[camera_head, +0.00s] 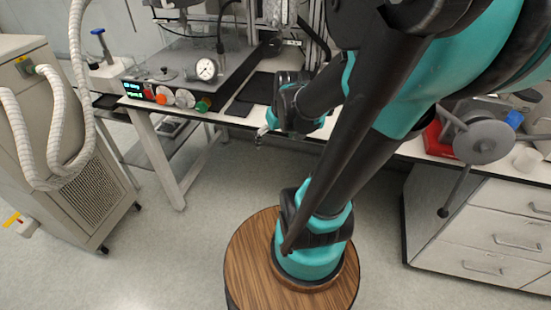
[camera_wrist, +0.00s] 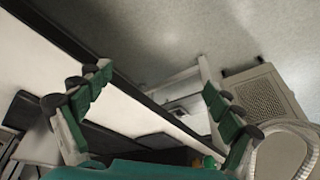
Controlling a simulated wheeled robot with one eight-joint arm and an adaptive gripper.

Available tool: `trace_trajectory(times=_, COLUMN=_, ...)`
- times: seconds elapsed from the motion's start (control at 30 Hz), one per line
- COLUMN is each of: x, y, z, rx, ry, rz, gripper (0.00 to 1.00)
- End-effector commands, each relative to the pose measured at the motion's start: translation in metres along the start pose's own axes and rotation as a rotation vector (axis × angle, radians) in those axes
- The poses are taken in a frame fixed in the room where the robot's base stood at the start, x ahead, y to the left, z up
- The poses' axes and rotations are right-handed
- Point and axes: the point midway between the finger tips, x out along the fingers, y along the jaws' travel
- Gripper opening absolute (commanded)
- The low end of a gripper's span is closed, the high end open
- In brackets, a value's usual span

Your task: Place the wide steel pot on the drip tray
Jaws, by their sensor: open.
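My gripper (camera_wrist: 155,82) is open and empty in the wrist view, its two green-padded fingers spread wide with floor and bench edge between and behind them. In the head view my gripper (camera_head: 263,136) hangs by the front edge of the bench, partly behind my arm. A dark flat tray-like surface (camera_head: 260,88) lies on the bench behind it; I cannot tell whether this is the drip tray. I cannot make out the wide steel pot for certain; my arm hides much of the bench.
A control box (camera_head: 190,75) with a gauge and coloured knobs stands on the left bench. A chiller cabinet (camera_head: 65,135) with white hoses is at far left. At right, a grey round metal part (camera_head: 484,142) with arms stands above white drawers (camera_head: 490,235).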

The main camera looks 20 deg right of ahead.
Motion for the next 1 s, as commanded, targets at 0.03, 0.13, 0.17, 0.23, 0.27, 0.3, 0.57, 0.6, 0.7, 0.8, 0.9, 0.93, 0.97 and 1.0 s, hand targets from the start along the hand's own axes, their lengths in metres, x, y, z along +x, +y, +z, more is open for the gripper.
trace_trajectory(times=0.03, x=0.005, y=-0.011, z=0.018, rx=0.018, ry=0.003, rz=0.013, gripper=0.92)
trace_trajectory(times=0.13, x=0.011, y=-0.021, z=0.045, rx=0.069, ry=0.013, rz=0.038, gripper=0.92)
trace_trajectory(times=0.17, x=0.013, y=-0.023, z=0.051, rx=0.081, ry=0.016, rz=0.044, gripper=0.92)
trace_trajectory(times=0.23, x=0.015, y=-0.026, z=0.060, rx=0.100, ry=0.021, rz=0.053, gripper=0.92)
trace_trajectory(times=0.27, x=0.016, y=-0.026, z=0.062, rx=0.107, ry=0.023, rz=0.055, gripper=0.92)
trace_trajectory(times=0.3, x=0.016, y=-0.027, z=0.064, rx=0.112, ry=0.024, rz=0.058, gripper=0.92)
trace_trajectory(times=0.57, x=0.017, y=-0.026, z=0.064, rx=0.117, ry=0.025, rz=0.059, gripper=0.92)
trace_trajectory(times=0.6, x=0.016, y=-0.026, z=0.064, rx=0.116, ry=0.025, rz=0.059, gripper=0.92)
trace_trajectory(times=0.7, x=0.016, y=-0.026, z=0.064, rx=0.116, ry=0.025, rz=0.059, gripper=0.92)
trace_trajectory(times=0.8, x=0.016, y=-0.026, z=0.064, rx=0.116, ry=0.025, rz=0.059, gripper=0.92)
trace_trajectory(times=0.9, x=0.016, y=-0.026, z=0.064, rx=0.116, ry=0.025, rz=0.058, gripper=0.92)
trace_trajectory(times=0.93, x=0.016, y=-0.026, z=0.064, rx=0.116, ry=0.025, rz=0.058, gripper=0.92)
trace_trajectory(times=0.97, x=0.016, y=-0.026, z=0.064, rx=0.116, ry=0.025, rz=0.058, gripper=0.92)
trace_trajectory(times=1.0, x=0.016, y=-0.026, z=0.064, rx=0.116, ry=0.025, rz=0.058, gripper=0.92)
